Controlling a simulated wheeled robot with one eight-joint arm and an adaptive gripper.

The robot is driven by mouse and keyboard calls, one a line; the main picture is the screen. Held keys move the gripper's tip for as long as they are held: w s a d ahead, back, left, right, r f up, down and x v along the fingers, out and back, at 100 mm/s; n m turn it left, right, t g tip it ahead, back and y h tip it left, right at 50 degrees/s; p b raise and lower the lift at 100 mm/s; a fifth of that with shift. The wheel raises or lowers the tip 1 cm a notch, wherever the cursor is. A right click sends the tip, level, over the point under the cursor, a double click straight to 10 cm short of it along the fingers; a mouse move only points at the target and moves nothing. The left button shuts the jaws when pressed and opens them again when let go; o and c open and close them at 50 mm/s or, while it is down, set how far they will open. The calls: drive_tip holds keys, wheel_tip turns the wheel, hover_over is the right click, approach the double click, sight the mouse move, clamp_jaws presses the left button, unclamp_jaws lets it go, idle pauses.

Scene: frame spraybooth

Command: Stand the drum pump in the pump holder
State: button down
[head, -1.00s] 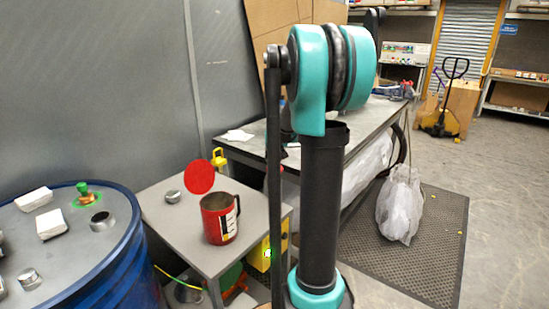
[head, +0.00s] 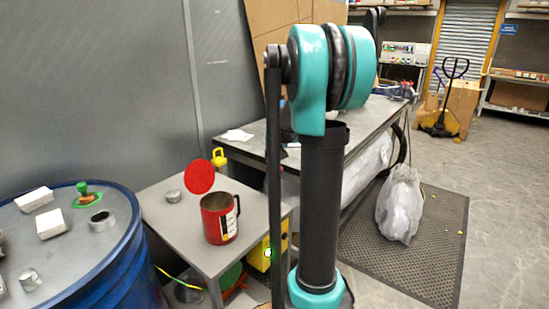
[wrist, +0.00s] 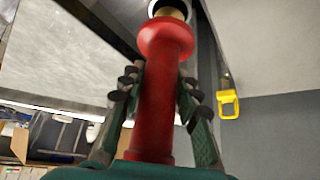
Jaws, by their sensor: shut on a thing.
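In the wrist view my gripper (wrist: 158,95) is shut on a red part (wrist: 160,105), taken to be the drum pump. Its rounded red collar and a brass-coloured piece (wrist: 172,14) lie beyond the fingers, near a pale ring with a dark middle (wrist: 170,5) at the top edge. I cannot tell whether the ring belongs to the pump or to the holder. In the head view my gripper is not visible and my arm fills the middle. I cannot make out the pump holder for certain.
A blue drum (head: 125,255) stands at left with loose items on top. A grey side table (head: 180,225) bears a red jug (head: 219,218). A yellow bracket-like thing (head: 219,157) shows behind, perhaps also in the wrist view (wrist: 228,105). A long bench (head: 365,125) stands behind my arm.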

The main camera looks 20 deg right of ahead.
sight(274, 168)
drive_tip(key=shift+f, duration=2.75)
idle(1.2)
drive_tip(key=c, duration=1)
unclamp_jaws()
drive_tip(key=v, duration=1.2)
drive_tip(key=shift+s, duration=0.1)
drive_tip(key=s+a+f, duration=0.3)
drive_tip(key=s+f, duration=0.3)
drive_tip(key=s, duration=0.3)
drive_tip(key=s+a+f+n+g+y, duration=0.1)
drive_tip(key=s+a+f, duration=0.3)
drive_tip(key=s, duration=0.5)
drive_tip(key=s+a+f+n+g, duration=0.1)
drive_tip(key=s+a+f, duration=0.3)
drive_tip(key=s+f, duration=0.4)
drive_tip(key=shift+s+a+f, duration=0.15)
drive_tip(key=shift+s, duration=0.3)
drive_tip(key=shift+s+a+f, duration=0.1)
drive_tip(key=shift+s+f, duration=0.1)
drive_tip(key=shift+s, duration=0.25)
